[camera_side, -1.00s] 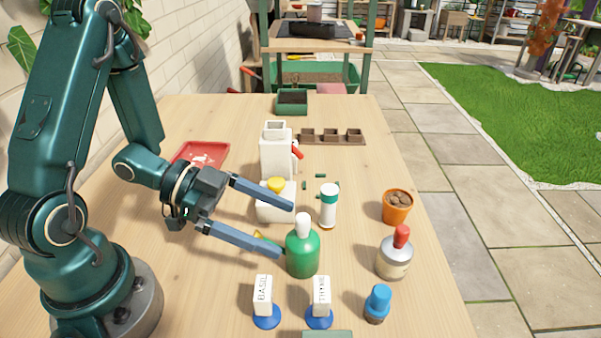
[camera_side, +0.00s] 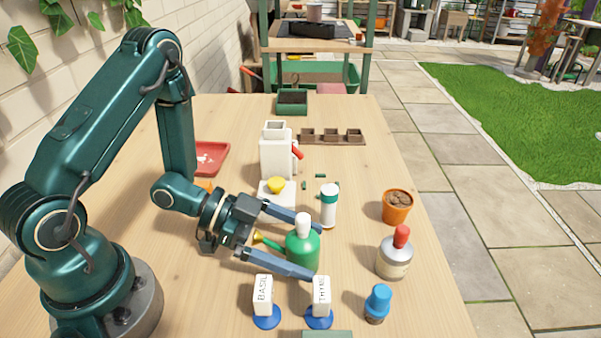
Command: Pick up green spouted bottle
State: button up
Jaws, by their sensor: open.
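The green spouted bottle (camera_side: 302,250) stands upright on the wooden table, with a white cap on top and a yellow-tipped spout pointing left. My gripper (camera_side: 312,250) is open and low, with its two long grey fingers reaching toward the right. The bottle stands between the fingers, one on its far side and one on its near side. I cannot tell whether either finger touches it. The far fingertip is partly hidden near the bottle's cap. The spout lies between the fingers, close to the gripper's body.
A white bottle with a green band (camera_side: 328,206) stands just behind the green bottle. The BASIL (camera_side: 263,295) and THYME (camera_side: 321,296) markers stand close in front. A red-capped bottle (camera_side: 394,257), blue-capped item (camera_side: 377,304) and orange pot (camera_side: 397,206) are to the right.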

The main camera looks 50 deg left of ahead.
grip_shut()
jog(key=shift+r, duration=0.1)
dwell(0.3)
